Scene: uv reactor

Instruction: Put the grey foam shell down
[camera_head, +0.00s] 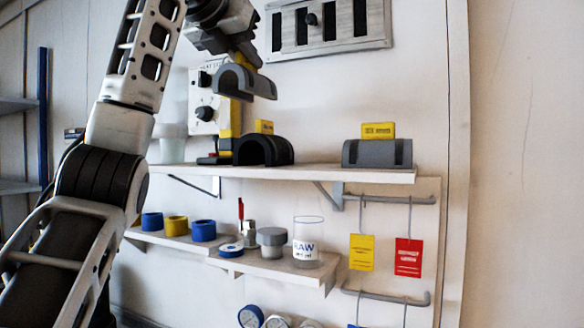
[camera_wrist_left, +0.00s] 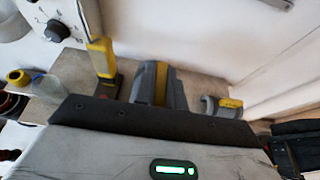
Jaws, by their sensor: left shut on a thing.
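The grey foam shell (camera_head: 256,85) is an arch hanging in the air in the head view, above the upper shelf. My left gripper (camera_head: 241,60) is shut on the yellow tab on its top. The shell is slightly tilted, with a clear gap above the black shell on the shelf. In the left wrist view, a grey piece with a yellow strip shows beyond the dark bar; I cannot tell for certain that it is the held shell. My right gripper is not in the head view.
The upper shelf (camera_head: 330,173) bears a black shell (camera_head: 263,151) with a yellow tab and another grey shell (camera_head: 377,154) at right. Shelf room between them is free. A lower shelf (camera_head: 275,266) carries rings and a RAW beaker (camera_head: 308,245).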

